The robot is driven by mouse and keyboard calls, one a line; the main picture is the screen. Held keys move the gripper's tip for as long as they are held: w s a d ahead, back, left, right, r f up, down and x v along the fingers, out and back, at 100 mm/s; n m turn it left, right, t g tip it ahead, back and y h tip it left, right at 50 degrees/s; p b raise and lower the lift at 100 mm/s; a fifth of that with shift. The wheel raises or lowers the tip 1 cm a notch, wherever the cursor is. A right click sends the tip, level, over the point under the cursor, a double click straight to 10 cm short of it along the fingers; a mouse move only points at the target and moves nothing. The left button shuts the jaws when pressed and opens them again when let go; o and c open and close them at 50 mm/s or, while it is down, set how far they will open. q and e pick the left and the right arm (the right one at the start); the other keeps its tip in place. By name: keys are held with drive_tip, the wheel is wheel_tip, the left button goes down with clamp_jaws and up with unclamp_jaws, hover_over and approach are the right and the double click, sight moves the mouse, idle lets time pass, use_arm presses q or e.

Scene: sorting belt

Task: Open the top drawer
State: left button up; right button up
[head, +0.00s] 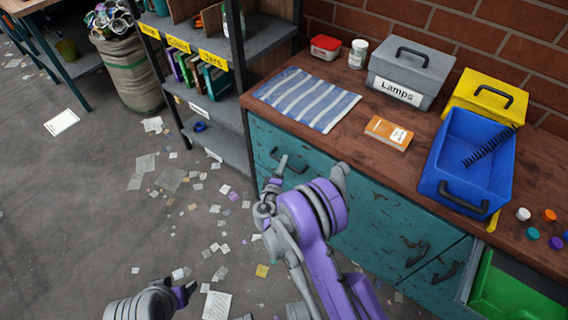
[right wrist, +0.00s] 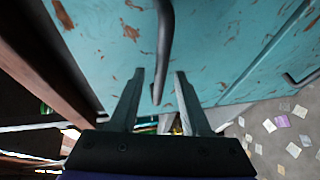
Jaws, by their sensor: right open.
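The teal cabinet has a top drawer (head: 335,190) with a dark bar handle (head: 298,165); the drawer front looks shut, partly hidden by my right arm. My right gripper (head: 277,174) is at the left part of this handle. In the right wrist view, the open right gripper (right wrist: 159,74) has one finger on each side of the dark handle (right wrist: 165,40), and no finger visibly clamps it. Part of my left arm shows at the bottom left, with its gripper (head: 184,292) small and unclear.
The wooden worktop (head: 330,140) holds a striped cloth (head: 307,98), a grey Lamps box (head: 408,75), a blue bin (head: 465,160) and an orange box (head: 388,133). A shelf unit (head: 215,110) stands left of the cabinet. Paper scraps litter the floor.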

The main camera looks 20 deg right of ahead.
drive_tip(key=shift+x, duration=0.8)
clamp_jaws()
idle(0.9)
